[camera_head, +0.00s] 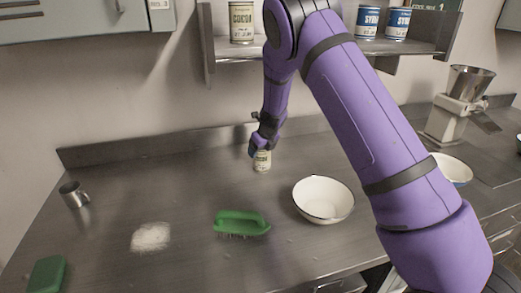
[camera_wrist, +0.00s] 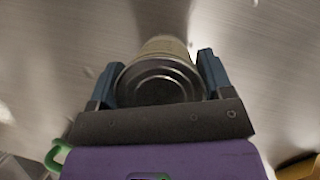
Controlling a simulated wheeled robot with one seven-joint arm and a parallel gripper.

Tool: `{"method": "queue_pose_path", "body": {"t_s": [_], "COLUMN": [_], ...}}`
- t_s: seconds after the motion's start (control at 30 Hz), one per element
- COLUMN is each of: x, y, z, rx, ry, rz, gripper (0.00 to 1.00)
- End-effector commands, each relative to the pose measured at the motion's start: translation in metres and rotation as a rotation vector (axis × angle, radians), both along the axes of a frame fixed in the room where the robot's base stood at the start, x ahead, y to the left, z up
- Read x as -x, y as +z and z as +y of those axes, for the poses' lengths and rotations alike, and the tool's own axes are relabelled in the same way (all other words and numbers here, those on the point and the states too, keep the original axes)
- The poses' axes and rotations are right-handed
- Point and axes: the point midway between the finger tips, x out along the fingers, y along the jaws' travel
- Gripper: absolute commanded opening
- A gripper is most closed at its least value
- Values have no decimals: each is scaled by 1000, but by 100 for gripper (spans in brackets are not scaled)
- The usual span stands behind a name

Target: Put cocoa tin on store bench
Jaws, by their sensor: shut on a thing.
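A small cream-coloured tin with dark lettering (camera_head: 262,161) is at my gripper (camera_head: 262,149), over the back middle of the metal bench (camera_head: 190,190). In the wrist view the tin's round metal lid (camera_wrist: 158,82) sits between the two blue fingers of my gripper (camera_wrist: 158,85), which is shut on it. The tin looks upright, and its base appears at or very near the bench top. I cannot read its label. Another cream tin, labelled COCOA (camera_head: 241,22), stands on the wall shelf (camera_head: 228,55).
A green brush (camera_head: 240,222), white bowl (camera_head: 323,199) and white powder patch (camera_head: 151,237) are in front of the tin. A metal mug (camera_head: 73,194) and green block (camera_head: 47,274) are left. Blue SYRUP tins (camera_head: 368,22) stand on the shelf. A hopper machine (camera_head: 455,108) is right.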

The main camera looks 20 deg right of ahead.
Motion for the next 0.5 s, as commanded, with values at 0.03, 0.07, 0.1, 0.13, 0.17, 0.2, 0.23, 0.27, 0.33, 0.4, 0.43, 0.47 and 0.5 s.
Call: {"method": "queue_pose_path", "body": {"t_s": [0.03,0.07,0.1,0.13,0.17,0.2,0.23,0.27,0.33,0.4,0.43,0.47,0.5], "x": [0,0,0,0,0,0,0,0,0,0,0,0,0], "y": [1,1,1,1,0,-1,-2,-2,-2,-2,-2,-2,-2], "z": [0,0,0,0,0,0,0,1,1,1,0,0,0], "rx": [0,0,0,0,0,0,0,-1,-1,-1,-1,-1,-1], "ry": [0,0,0,0,0,0,0,0,1,1,1,0,0], "rz": [-1,-1,-1,-1,-1,-1,-1,0,-1,-1,-1,-1,-1], "gripper": [39,39,39,39,39,39,39,76,92,99,99,99,99]}}
